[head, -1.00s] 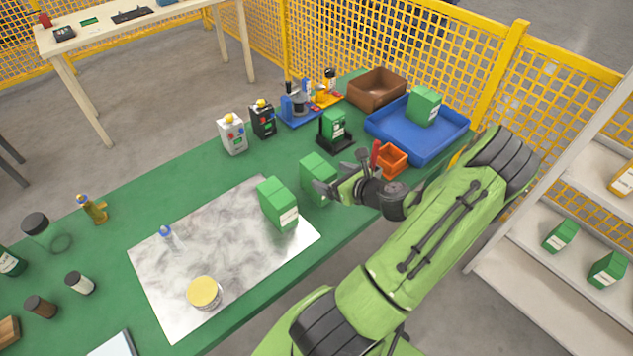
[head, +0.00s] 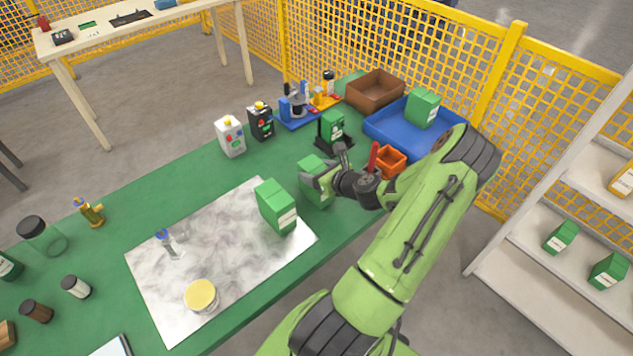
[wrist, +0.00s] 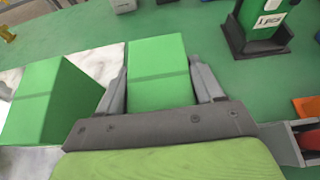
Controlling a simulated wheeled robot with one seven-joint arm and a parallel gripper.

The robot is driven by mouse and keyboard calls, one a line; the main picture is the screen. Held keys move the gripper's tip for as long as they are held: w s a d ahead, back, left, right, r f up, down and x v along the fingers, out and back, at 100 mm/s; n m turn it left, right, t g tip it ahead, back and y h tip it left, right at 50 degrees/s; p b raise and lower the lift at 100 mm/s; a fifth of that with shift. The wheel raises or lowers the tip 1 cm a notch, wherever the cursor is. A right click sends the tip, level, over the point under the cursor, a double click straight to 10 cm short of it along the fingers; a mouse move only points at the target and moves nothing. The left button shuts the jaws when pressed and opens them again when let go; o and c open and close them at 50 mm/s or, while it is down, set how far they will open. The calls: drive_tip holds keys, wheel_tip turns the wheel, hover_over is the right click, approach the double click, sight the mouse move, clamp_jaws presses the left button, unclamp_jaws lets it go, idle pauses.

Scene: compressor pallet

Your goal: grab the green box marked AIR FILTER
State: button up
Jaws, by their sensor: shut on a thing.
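A green box (head: 311,168) stands on the green table just right of the metal sheet; it also shows in the wrist view (wrist: 160,70). My gripper (head: 325,168) is around it, one finger on each side, shut on it. In the wrist view my gripper (wrist: 160,88) has the box between both fingers. No readable marking shows on this box. Another green box (head: 274,203) with a white label stands on the sheet to its left, and it shows at the left of the wrist view (wrist: 45,100). Its label is too small to read.
A green box (head: 332,124) sits in a black stand behind the held box. An orange bin (head: 390,161) and a blue tray (head: 385,130) with a green box (head: 422,108) are to the right. The metal sheet (head: 220,250) holds a yellow-lidded jar (head: 201,296).

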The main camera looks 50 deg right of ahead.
drive_tip(key=c, duration=0.3)
drive_tip(key=shift+r, duration=0.15)
